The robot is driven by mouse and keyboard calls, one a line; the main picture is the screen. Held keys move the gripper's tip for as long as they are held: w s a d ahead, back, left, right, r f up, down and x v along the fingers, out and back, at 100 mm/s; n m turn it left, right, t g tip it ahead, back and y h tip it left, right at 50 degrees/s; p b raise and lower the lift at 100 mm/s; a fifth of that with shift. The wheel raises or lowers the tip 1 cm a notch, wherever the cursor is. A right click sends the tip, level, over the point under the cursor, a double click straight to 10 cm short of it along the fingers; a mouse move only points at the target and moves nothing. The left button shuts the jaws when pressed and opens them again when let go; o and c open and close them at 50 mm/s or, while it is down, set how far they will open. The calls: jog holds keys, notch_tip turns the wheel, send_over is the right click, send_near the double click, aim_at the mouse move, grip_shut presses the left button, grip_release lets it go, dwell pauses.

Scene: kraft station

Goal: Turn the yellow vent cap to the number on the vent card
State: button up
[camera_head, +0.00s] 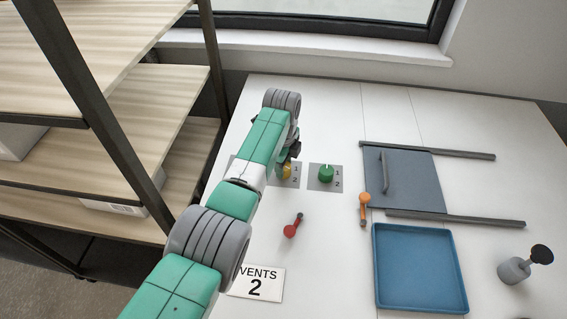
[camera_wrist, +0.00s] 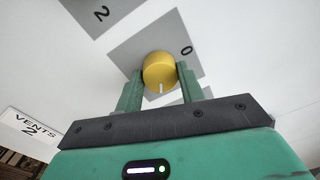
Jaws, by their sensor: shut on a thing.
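The yellow vent cap (camera_head: 287,171) sits on a grey plate at the back of the table, partly hidden by my arm. In the wrist view, the cap (camera_wrist: 159,68) is between the two green fingers of my gripper (camera_wrist: 160,80), which is shut on it. A white mark on the cap points toward the bottom of the wrist view. A 0 shows on the plate (camera_wrist: 140,45) there; in the head view, 1 and 2 show on its right side. The vent card (camera_head: 256,283) reads "VENTS 2" and lies at the front left.
A green cap (camera_head: 326,174) sits on a plate right of the yellow one. A red-ended lever (camera_head: 291,230) and an orange one (camera_head: 364,207) are nearby. A blue tray (camera_head: 420,268), a grey sliding panel (camera_head: 405,180) and a grey stamp-like object (camera_head: 514,270) are at right. Shelves stand left.

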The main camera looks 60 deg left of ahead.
dwell(0.4)
jog(key=o, duration=1)
jog(key=shift+c, duration=0.2)
notch_tip(320, 180, up, 8)
jog(key=shift+s+f+p, duration=0.1)
jog(key=shift+s+p, duration=0.05)
jog(key=shift+p, duration=0.3)
jog(key=shift+d, duration=0.1)
